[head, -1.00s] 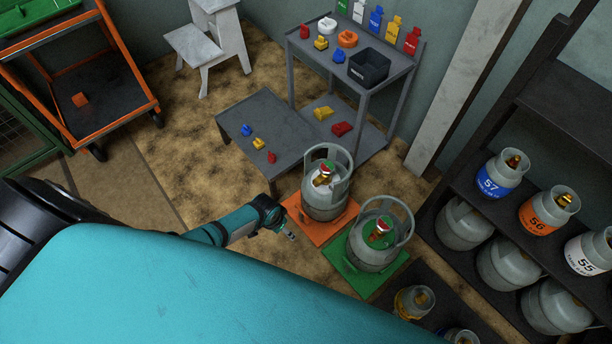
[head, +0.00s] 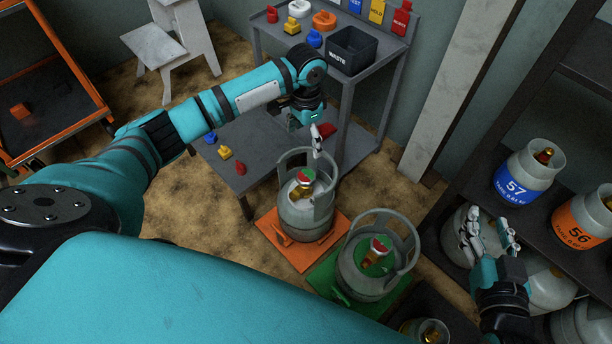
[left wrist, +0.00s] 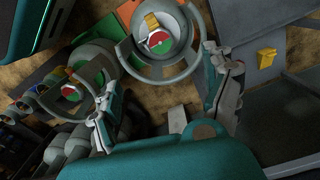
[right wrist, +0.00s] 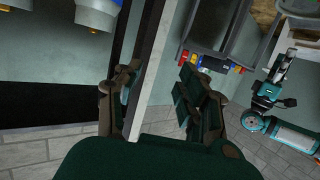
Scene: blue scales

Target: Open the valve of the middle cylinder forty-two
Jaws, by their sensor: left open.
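No number forty-two is legible. A grey collared cylinder (head: 303,215) stands upright on an orange mat (head: 280,248), its red, white and green top (head: 305,176) and brass valve inside the collar. Another grey cylinder (head: 365,278) stands on a green mat (head: 330,290), with a similar top (head: 379,247). My left gripper (head: 318,138) is open and empty above the rear of the orange-mat cylinder's collar. In the left wrist view that cylinder's top (left wrist: 159,40) shows beyond the spread fingers. My right gripper (head: 488,232) is open and empty in front of the shelf.
A shelf (head: 590,180) at right holds cylinders marked 57 (head: 522,175) and 56 (head: 582,222). A grey cart (head: 345,100) with a waste bin (head: 353,50) and a low table (head: 262,160) stand behind. Another cylinder (head: 425,332) is at the bottom edge.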

